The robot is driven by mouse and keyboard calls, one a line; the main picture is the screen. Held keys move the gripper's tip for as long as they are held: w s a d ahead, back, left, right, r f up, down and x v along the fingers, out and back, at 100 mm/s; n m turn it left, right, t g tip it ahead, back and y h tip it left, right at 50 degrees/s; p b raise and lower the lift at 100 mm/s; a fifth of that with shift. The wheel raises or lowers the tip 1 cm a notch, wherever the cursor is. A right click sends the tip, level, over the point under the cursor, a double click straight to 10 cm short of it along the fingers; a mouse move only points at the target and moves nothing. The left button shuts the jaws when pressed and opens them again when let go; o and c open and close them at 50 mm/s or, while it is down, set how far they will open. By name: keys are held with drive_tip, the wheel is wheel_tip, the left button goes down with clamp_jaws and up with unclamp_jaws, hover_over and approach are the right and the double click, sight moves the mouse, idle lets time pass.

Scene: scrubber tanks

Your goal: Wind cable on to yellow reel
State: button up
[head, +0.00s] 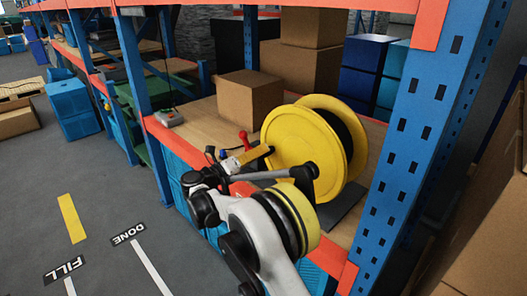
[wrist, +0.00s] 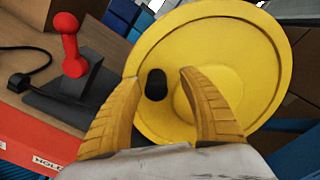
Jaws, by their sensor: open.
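The yellow reel (head: 292,140) stands upright on the wooden shelf. Black cable (head: 350,130) shows between its two flanges in the head view. The reel's near flange (wrist: 225,45) fills much of the wrist view. A black knob (wrist: 156,85) is in front of this flange. My gripper (wrist: 160,78) is open, its two yellow ribbed fingers on either side of the knob. I cannot tell whether they touch it. In the head view my gripper (head: 250,158) is at the reel's left front, partly hidden by my arm.
A red lever (wrist: 70,45) on a dark base stands left of the reel; it also shows in the head view (head: 244,140). A cardboard box (head: 248,97) sits behind. A blue upright (head: 425,120) stands to the right. A small grey device (head: 169,118) is at the shelf's left.

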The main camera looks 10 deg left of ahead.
drive_tip(key=v, duration=0.9)
drive_tip(key=shift+s, duration=0.2)
drive_tip(key=shift+a, duration=0.1)
